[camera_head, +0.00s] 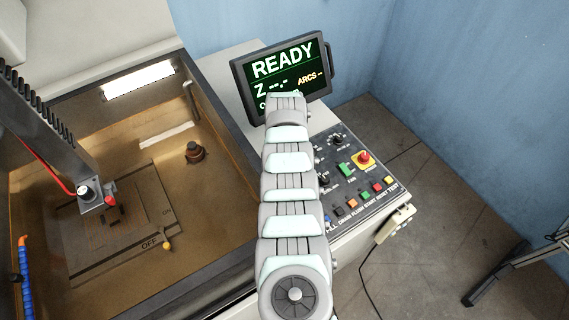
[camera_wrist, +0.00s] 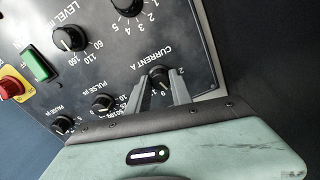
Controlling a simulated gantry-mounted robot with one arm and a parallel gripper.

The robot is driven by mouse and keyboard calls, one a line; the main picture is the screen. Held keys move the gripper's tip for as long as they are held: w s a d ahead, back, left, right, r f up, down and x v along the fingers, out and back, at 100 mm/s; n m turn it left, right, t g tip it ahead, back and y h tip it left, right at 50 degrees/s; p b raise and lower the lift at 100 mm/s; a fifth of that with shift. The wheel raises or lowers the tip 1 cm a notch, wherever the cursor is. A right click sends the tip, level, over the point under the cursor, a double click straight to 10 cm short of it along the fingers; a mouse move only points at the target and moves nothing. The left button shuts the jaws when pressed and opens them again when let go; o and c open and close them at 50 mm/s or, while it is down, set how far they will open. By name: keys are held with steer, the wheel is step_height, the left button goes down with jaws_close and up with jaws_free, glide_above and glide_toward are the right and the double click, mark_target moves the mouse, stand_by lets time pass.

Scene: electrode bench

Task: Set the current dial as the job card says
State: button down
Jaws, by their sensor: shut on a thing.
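The current dial (camera_wrist: 159,73) is a small black knob under the printed label "CURRENT A" in the wrist view. My gripper (camera_wrist: 163,82) has a finger on each side of this knob and is shut on it. The fingers hide part of the knob and of its scale, so I cannot read its setting for certain. In the head view my arm covers the dial and the gripper. No job card can be made out in either view.
The control panel (camera_head: 350,198) carries other knobs, a green switch (camera_head: 345,169), a red stop button (camera_head: 364,158) and a row of coloured buttons. A monitor (camera_head: 284,75) reads READY, partly covered by my arm. An open tank (camera_head: 215,228) lies left.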

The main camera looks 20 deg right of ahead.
steer(key=m+b, duration=0.1)
steer(key=m, duration=0.5)
steer(key=shift+f+m+b, duration=0.15)
steer(key=shift+m+b, duration=0.15)
steer(key=m+b, duration=0.1)
steer(key=m, duration=0.2)
steer(key=shift+m+b, duration=0.35)
steer(key=shift+m, duration=0.05)
steer(key=shift+m+b, duration=0.4)
steer(key=shift+m, duration=0.4)
steer(key=c, duration=1.1)
jaws_free()
steer(key=shift+c, duration=0.2)
step_height(320, 180, up, 11)
